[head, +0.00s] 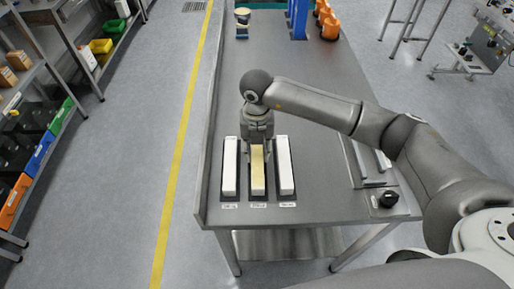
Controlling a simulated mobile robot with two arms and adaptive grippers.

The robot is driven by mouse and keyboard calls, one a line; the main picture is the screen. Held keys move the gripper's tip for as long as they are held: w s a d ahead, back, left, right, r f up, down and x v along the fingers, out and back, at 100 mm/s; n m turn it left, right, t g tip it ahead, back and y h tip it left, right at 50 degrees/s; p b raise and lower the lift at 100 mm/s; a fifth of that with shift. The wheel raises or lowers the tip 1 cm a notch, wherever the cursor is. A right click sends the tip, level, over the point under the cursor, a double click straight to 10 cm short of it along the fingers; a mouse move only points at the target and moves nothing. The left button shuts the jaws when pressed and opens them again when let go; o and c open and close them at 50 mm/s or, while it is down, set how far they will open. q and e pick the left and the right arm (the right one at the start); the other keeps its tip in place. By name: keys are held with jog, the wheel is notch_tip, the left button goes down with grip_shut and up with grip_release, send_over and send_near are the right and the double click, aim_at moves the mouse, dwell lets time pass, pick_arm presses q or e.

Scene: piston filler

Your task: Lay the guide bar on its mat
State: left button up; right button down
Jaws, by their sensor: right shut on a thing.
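A pale yellow bar (257,177), which I take to be the guide bar, is over the middle of three dark mats on the grey table. Its far end is between the fingers of my right gripper (257,152), which is shut on it from above. The bar runs lengthwise along the middle mat (258,199), whose dark edges show around it. I cannot tell whether the bar touches the mat or hangs just above it. My left gripper is not in view.
White bars lie on the left mat (230,198) and right mat (287,198), close on either side. Small labels are at the near ends. A black knob (389,199) is at the table's right front.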

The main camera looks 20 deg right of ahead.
aim_at(257, 152)
jog(key=c, duration=1.5)
grip_release()
jog(key=shift+f, duration=0.2)
jog(key=shift+c, duration=0.2)
jog(key=o, duration=0.5)
jog(key=shift+c, duration=0.2)
jog(key=shift+r, duration=0.1)
jog(key=shift+r, duration=0.1)
jog(key=shift+r, duration=0.2)
notch_tip(257, 152, up, 12)
jog(key=b, duration=0.2)
jog(key=shift+f+b, duration=0.15)
jog(key=shift+b, duration=0.2)
